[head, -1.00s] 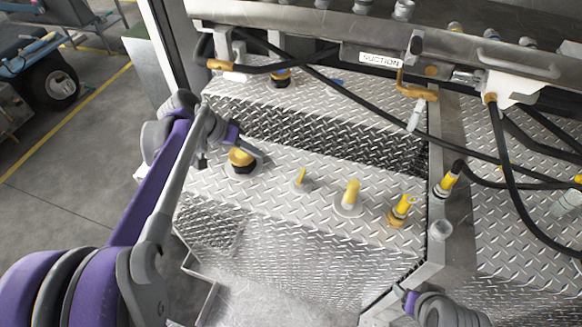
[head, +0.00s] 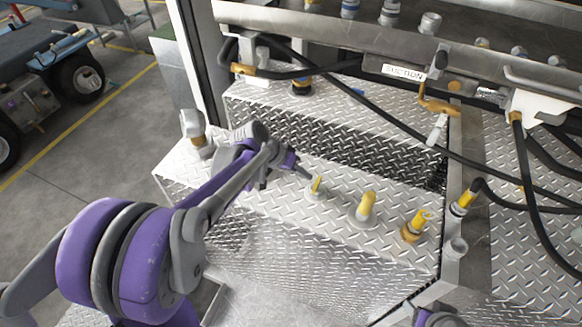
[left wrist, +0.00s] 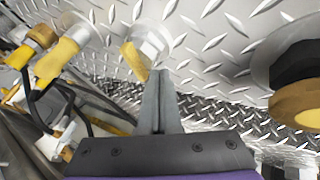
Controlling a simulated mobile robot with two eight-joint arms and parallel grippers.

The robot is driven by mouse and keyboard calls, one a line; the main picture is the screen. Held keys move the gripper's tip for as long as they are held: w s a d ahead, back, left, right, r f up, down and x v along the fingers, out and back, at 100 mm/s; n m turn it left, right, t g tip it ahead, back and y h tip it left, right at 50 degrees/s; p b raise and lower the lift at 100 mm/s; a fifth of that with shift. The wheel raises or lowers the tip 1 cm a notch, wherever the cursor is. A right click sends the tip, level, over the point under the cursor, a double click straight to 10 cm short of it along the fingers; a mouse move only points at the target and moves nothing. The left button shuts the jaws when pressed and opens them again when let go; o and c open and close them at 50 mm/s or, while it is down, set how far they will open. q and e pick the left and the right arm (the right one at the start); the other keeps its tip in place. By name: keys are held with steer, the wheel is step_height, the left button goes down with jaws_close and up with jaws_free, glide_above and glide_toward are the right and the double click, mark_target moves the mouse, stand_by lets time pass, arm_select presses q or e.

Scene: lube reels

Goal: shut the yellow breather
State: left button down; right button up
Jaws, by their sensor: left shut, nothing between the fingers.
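Several yellow fittings stand in a row on the diamond-plate box. A thin upright yellow handle (head: 316,186) on a pale round base is nearest my gripper; it also shows in the left wrist view (left wrist: 134,60). To its right are a thicker yellow elbow (head: 366,206) and a brass fitting with a yellow ring (head: 416,226). I cannot tell for sure which is the breather. My left gripper (head: 305,173) is shut and empty, just left of the thin handle; whether they touch is unclear. The left wrist view shows its closed fingers (left wrist: 159,78).
A black and yellow cap (left wrist: 295,85) shows at right in the left wrist view; my arm hides it in the head view. Black hoses (head: 385,125) cross behind the fittings under a grey rail (head: 320,25). A grey fitting (head: 195,130) stands at the box's left end.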

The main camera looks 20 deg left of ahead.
arm_select(q)
steer(key=shift+d, duration=0.55)
